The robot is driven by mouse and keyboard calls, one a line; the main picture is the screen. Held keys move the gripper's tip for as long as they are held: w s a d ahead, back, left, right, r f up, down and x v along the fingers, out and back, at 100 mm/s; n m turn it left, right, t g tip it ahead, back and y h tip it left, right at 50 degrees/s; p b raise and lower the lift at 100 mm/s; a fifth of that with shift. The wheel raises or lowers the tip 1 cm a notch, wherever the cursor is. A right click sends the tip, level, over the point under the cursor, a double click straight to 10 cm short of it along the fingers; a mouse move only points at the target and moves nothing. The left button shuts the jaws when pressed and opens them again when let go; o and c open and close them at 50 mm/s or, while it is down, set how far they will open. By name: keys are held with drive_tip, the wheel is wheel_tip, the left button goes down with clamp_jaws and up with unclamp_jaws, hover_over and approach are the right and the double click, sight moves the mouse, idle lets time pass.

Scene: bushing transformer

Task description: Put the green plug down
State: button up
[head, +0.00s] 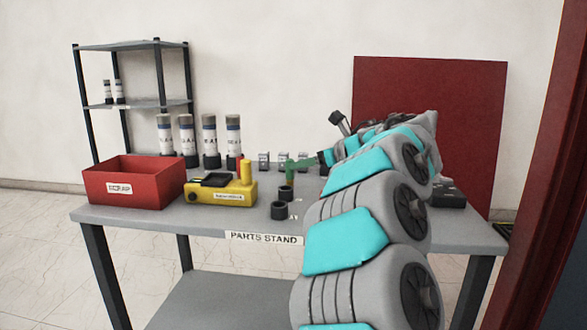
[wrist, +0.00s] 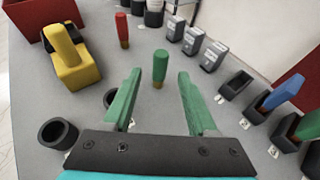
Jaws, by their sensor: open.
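The green plug (wrist: 160,65) stands upright with its brass-coloured lower end on the grey table, as the wrist view shows. My gripper (wrist: 161,88) is open, its two green fingers on either side of the plug with a gap to each. The plug is not in its grip.
A red plug (wrist: 122,28) stands beyond, to the left. Black cups (wrist: 57,136) and a yellow device (wrist: 68,62) are at left. Black holders, one with a blue plug (wrist: 284,90), line the right. Grey blocks (wrist: 193,39) stand behind. A red bin (head: 135,183) sits at the table's left.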

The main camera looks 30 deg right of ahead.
drive_tip(key=shift+v, duration=1.25)
